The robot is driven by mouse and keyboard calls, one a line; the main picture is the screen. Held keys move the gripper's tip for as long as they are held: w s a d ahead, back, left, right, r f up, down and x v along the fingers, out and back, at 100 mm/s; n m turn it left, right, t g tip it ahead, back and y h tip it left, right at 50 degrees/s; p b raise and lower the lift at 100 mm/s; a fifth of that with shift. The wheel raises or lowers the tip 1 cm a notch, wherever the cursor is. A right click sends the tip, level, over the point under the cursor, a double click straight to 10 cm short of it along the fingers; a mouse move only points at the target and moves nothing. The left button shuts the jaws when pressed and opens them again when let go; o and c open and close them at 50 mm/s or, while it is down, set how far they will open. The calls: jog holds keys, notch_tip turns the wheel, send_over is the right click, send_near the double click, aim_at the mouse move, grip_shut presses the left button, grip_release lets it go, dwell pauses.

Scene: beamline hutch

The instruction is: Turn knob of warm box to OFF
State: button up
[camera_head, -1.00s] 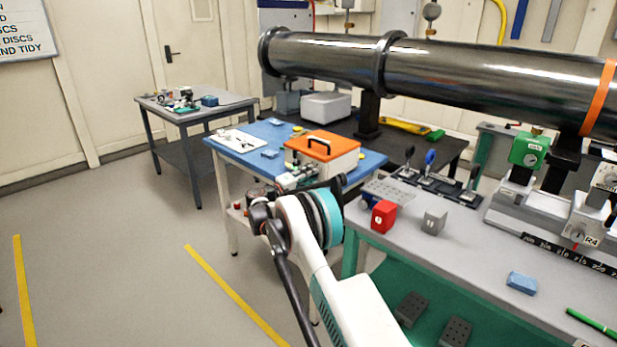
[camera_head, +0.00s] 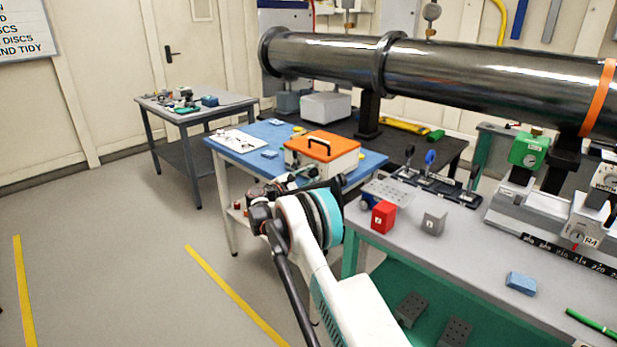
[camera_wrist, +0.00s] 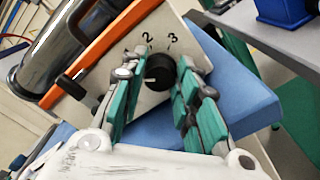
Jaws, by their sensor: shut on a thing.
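The warm box (camera_head: 345,163) has a cream body, an orange lid and a black handle, and stands on the blue-topped table. In the wrist view its pale front panel (camera_wrist: 182,26) appears tilted, with the numbers 2 and 3 by a round black knob (camera_wrist: 159,68). My gripper (camera_wrist: 160,70) has its teal-padded fingers on either side of the knob and is shut on it. In the head view my wrist hides the knob, and the gripper is mostly hidden in front of the box.
The blue table (camera_head: 232,148) also bears a white board and small blue items. A grey bench (camera_head: 470,240) at the right holds a red block (camera_head: 383,217) and a grey block (camera_head: 433,221). A large dark pipe (camera_head: 480,75) runs behind. Open floor lies left.

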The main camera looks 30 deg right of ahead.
jog(key=shift+n, duration=0.6)
jog(key=o, duration=1.1)
jog(key=shift+c, duration=0.2)
jog(key=v, duration=1.2)
